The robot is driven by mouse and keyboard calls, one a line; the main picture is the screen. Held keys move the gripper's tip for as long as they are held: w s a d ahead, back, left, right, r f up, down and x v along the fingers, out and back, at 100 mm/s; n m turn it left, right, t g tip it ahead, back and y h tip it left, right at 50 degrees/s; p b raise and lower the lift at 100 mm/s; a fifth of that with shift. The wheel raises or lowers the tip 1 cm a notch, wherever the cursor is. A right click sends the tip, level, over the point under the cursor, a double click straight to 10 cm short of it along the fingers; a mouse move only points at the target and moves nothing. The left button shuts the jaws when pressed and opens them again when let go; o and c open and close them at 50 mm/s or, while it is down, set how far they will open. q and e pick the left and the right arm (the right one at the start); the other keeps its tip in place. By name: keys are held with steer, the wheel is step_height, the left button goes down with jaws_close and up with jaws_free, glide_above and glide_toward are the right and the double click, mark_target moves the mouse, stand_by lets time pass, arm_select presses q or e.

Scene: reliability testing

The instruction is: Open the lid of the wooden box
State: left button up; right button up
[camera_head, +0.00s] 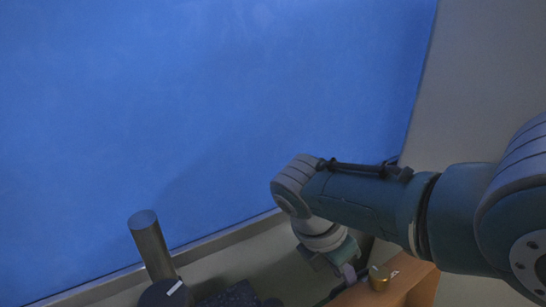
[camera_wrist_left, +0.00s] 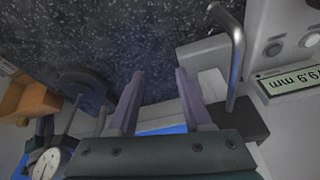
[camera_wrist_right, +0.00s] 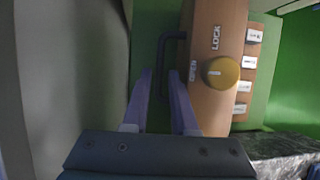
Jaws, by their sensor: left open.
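The wooden box (camera_head: 408,277) shows at the lower right of the head view, partly behind my right arm. In the right wrist view the box (camera_wrist_right: 215,115) has a yellow round knob (camera_wrist_right: 220,72), OPEN and LOCK labels, and a dark handle (camera_wrist_right: 162,58) on its left side. My right gripper (camera_wrist_right: 161,72) is partly open, its fingertips either side of the handle's bar. I see a gap, so no firm hold shows. In the head view my right gripper (camera_head: 347,272) is beside the box. My left gripper (camera_wrist_left: 159,72) is open and empty.
The left wrist view shows a bent metal bar (camera_wrist_left: 238,55), a digital display (camera_wrist_left: 290,84), a dial gauge (camera_wrist_left: 46,163) and an orange-brown block (camera_wrist_left: 30,100). A metal cylinder (camera_head: 150,247) stands at the lower left of the head view. A blue panel (camera_head: 200,110) fills the background.

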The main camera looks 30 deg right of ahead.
arm_select(q)
step_height(320, 180, up, 3)
steer(key=shift+f+p, duration=0.1)
steer(key=shift+p, duration=0.8)
arm_select(e)
steer(key=v, duration=0.6)
